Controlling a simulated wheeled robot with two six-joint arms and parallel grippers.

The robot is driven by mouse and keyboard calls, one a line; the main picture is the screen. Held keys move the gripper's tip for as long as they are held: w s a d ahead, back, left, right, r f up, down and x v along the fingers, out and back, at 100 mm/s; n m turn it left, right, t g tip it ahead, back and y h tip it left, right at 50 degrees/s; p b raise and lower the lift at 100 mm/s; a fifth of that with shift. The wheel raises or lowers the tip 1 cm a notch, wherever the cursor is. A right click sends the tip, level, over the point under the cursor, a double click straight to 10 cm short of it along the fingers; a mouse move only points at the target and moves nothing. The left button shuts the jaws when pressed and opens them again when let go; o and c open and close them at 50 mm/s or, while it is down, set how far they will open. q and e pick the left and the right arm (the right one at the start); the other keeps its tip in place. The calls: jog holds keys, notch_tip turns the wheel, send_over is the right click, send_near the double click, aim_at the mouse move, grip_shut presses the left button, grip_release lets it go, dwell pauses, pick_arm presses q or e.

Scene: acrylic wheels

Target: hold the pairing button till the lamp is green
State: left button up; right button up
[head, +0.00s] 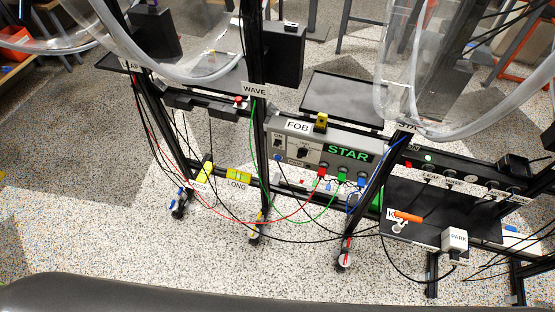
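A grey control box (340,148) with a green-lit "STAR" display (348,154) hangs in the middle of a black frame. On its left panel are a switch marked "ON" (278,140), a black knob (302,151) and a small blue round button (277,158) beside a label too small to read. I cannot tell which button is the pairing button. A small green-white lamp (428,157) is lit on the bar at the right. A yellow and black piece (321,122) stands above the box by the "FOB" label (298,126). Neither gripper shows.
Red, green and blue cables plug into the box and loop between posts. Clear acrylic wheels (425,70) rise at the right and upper left. A black shelf (440,225) holds an orange-handled key (407,217) and a "PARK" box (456,238). Speckled floor (130,245) is clear in front.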

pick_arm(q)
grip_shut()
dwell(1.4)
